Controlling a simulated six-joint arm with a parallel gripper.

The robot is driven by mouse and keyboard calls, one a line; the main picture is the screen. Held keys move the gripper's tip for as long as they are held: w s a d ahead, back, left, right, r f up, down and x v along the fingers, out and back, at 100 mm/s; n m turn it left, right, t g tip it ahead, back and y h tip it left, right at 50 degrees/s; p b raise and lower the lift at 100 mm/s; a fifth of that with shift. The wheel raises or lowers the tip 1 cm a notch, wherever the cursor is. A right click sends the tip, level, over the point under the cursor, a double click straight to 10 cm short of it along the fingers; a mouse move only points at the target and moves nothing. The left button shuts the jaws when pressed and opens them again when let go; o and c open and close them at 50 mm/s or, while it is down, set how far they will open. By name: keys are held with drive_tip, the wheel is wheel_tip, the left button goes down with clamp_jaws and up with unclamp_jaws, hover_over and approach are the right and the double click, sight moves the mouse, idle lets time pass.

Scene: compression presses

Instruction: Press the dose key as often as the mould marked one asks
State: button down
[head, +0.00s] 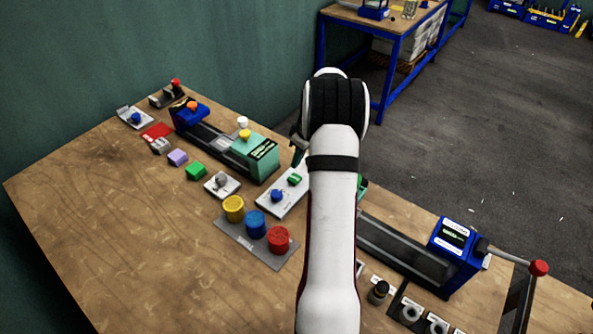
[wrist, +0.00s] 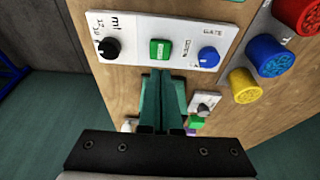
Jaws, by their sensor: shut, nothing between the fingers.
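A white panel (head: 283,193) on the wooden table holds a green square key and a blue round knob. In the wrist view the green key (wrist: 160,49) sits mid-panel between a black dial (wrist: 109,47) marked "ml" and the blue knob (wrist: 208,56). The small lettering beside the key is too blurred to read surely. My gripper (wrist: 162,76) is shut and empty, its teal fingertips just below the key in the picture; contact cannot be told. In the head view my arm hides most of the gripper. I cannot tell which mould is marked one.
A teal press block (head: 256,152) and a blue press unit (head: 452,242) carry dark displays, unreadable here. Yellow (head: 233,204), blue (head: 256,222) and red (head: 279,238) cylinders stand on a grey plate near the panel. The table's left front is clear.

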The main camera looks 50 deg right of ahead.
sight(295, 179)
drive_tip(key=shift+s+x, duration=0.2)
drive_tip(key=shift+x, duration=0.55)
drive_tip(key=shift+s+x, duration=0.15)
drive_tip(key=shift+x, duration=0.6)
drive_tip(key=shift+s+x, duration=0.2)
drive_tip(key=shift+x, duration=0.6)
drive_tip(key=shift+f, duration=0.15)
drive_tip(key=shift+a+f, duration=0.1)
drive_tip(key=shift+f, duration=1.05)
drive_tip(key=shift+r, duration=0.1)
drive_tip(key=r, duration=0.5)
drive_tip(key=shift+d, duration=0.25)
drive_tip(key=v, duration=0.9)
drive_tip(key=shift+r, duration=0.3)
